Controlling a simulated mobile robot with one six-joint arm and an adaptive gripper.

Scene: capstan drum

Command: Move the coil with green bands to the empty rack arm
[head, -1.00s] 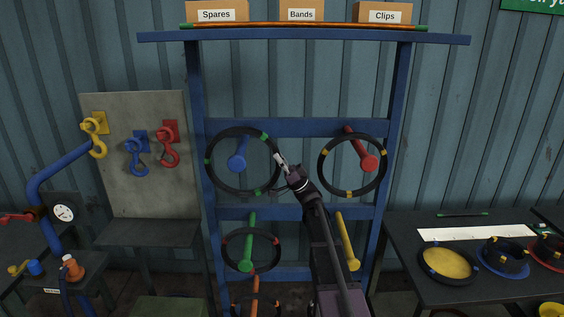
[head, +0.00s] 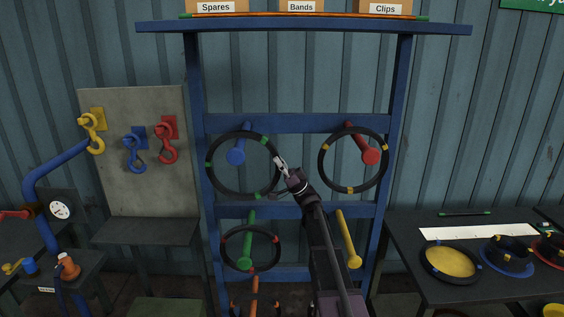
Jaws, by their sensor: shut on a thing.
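The black coil with green bands (head: 243,133) is at the upper left of the rack in the head view, ringing the blue rack arm (head: 236,156) as seen from here. My gripper (head: 281,163) is shut on its right side. I cannot tell how far along the arm the coil sits. The yellow rack arm (head: 347,243) at lower right has no coil on it. The red rack arm (head: 370,156) has a coil with yellow bands (head: 321,160). The green rack arm (head: 247,243) has a coil with red bands (head: 276,249).
An orange rack arm (head: 254,287) with another coil is low in the picture, cut by the bottom edge. My arm passes between the green and yellow rack arms. A hook board (head: 150,190) stands left, and a table (head: 480,296) with coils and a paper strip right.

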